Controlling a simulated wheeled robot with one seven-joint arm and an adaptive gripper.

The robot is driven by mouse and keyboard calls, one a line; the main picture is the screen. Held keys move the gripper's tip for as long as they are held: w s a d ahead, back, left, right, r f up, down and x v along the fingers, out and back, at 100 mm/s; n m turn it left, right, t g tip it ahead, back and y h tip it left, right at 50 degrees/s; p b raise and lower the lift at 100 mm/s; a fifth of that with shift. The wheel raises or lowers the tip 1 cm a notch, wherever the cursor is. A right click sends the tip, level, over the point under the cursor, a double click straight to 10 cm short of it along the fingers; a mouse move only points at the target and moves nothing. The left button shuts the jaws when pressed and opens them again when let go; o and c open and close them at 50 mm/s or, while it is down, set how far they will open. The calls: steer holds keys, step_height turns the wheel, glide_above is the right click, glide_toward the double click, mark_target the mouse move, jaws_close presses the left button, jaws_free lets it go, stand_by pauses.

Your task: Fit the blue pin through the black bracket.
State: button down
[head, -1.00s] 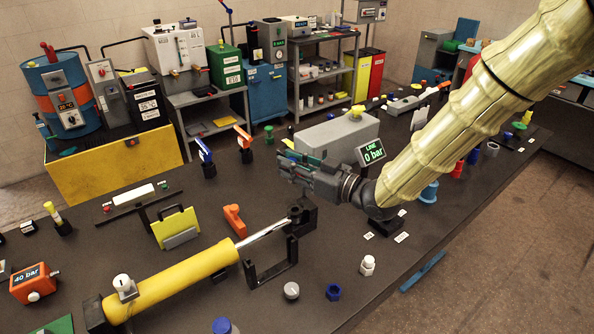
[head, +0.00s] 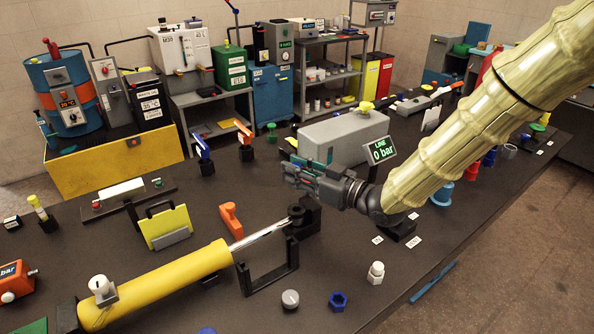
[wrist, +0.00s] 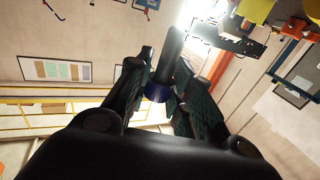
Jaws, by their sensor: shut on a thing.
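The yellow cylinder (head: 165,286) lies across the bench with its silver rod (head: 262,235) extended. The rod's eye end meets the black bracket (head: 310,218). My gripper (head: 290,172) is above and slightly left of the bracket, apart from it, with its fingers pointing left. In the wrist view my gripper (wrist: 160,88) is shut on the pin (wrist: 170,50), which has a dark shaft and a blue end (wrist: 157,93). In the head view the fingers mostly hide the pin. The bracket is not clearly seen in the wrist view.
A black U-shaped stand (head: 268,278) is in front of the bracket. A grey box (head: 342,138) with a "0 bar" display (head: 381,150) stands just behind my gripper. An orange part (head: 230,217) lies left of the rod. A grey knob (head: 290,299) and blue nut (head: 338,301) lie in front.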

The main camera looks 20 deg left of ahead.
steer(key=shift+s+f, duration=0.1)
steer(key=shift+d+f+b, duration=0.1)
steer(key=shift+f+b, duration=1.65)
steer(key=shift+f, duration=1.05)
steer(key=shift+f+b, duration=1.25)
steer(key=shift+f, duration=0.85)
steer(key=c, duration=1.2)
jaws_free()
steer(key=shift+d, duration=0.1)
steer(key=shift+v, duration=5.95)
steer(key=shift+r, duration=0.15)
